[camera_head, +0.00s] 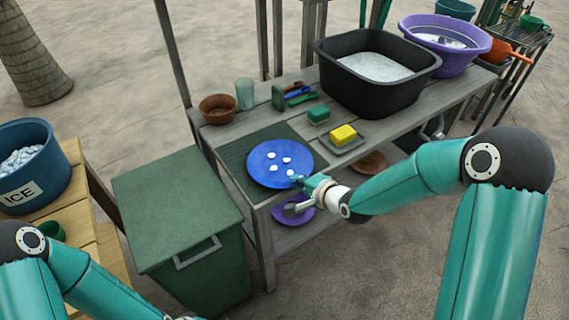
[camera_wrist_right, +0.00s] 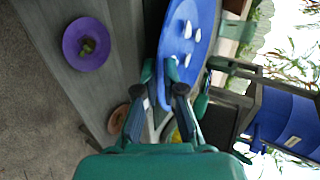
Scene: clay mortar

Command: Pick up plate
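The blue plate (camera_head: 280,163) lies flat at the front left of the counter, with several small white pieces on it. It also shows in the right wrist view (camera_wrist_right: 186,40). My right gripper (camera_head: 297,180) is at the plate's near right rim. In the right wrist view its two fingertips (camera_wrist_right: 160,72) stand apart, one on each side of the rim, with a small gap between them; firm contact cannot be made out. My left arm is at the bottom left, and its gripper is out of the picture.
A green mat (camera_head: 236,167) lies under the plate. A purple plate (camera_head: 293,212) is on the shelf below. A green bin (camera_head: 178,212) stands left of the counter.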

